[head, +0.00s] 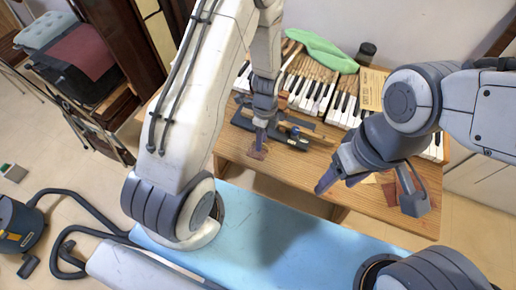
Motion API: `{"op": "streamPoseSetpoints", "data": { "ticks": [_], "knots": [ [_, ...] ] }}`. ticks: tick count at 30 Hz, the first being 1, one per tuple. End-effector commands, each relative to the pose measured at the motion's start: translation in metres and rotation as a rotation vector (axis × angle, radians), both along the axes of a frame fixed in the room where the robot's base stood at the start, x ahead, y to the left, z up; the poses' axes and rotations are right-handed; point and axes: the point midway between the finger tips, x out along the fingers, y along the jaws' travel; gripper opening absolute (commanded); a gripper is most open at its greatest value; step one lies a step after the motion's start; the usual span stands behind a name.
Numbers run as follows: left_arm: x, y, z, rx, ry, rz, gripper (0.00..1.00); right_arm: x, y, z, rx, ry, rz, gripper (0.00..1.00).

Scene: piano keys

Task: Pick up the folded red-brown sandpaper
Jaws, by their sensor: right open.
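My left gripper (260,146) points down at the table's front left. A small red-brown piece (257,154), which looks like sandpaper, lies flat right at its fingertips. The fingers are seen nearly edge-on, so I cannot tell whether they are open or touch it. My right gripper (368,198) is open wide above the table's front right, with nothing seen between its fingers. Another reddish-brown piece (389,192) shows beside its right finger, partly hidden. I cannot tell from this view which piece is folded.
The wooden table (295,190) holds piano keys (310,92), a green cloth (322,50), a dark jar (366,51) and a dark tool (243,122) behind the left gripper. A tan sheet (370,88) lies near the keys. The table's front middle is bare.

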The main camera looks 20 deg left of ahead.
Motion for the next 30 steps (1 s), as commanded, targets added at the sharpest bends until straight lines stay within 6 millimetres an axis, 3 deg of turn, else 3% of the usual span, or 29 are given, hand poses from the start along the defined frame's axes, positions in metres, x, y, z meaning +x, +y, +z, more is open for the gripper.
{"op": "streamPoseSetpoints", "data": {
  "ticks": [4,6,7,22,30],
  "knots": [
    [0.000,0.000,0.000,0.000,-0.001,0.000,0.35,0.000,0.000,0.000,0.000,0.000,0.000,0.65],
    [0.000,0.000,0.000,0.000,-0.001,0.000,0.08,0.000,0.000,0.000,0.000,0.000,0.000,0.65],
    [0.000,0.000,0.000,0.000,-0.001,0.000,0.00,0.000,0.000,0.000,0.000,0.000,0.000,0.65],
    [0.001,0.000,0.002,0.000,-0.001,0.000,0.00,0.000,0.000,-0.001,0.000,0.000,0.000,0.65],
    [0.002,0.000,0.027,0.000,-0.006,0.000,0.00,0.000,0.000,-0.005,0.000,0.000,0.000,0.65]
  ]
}}
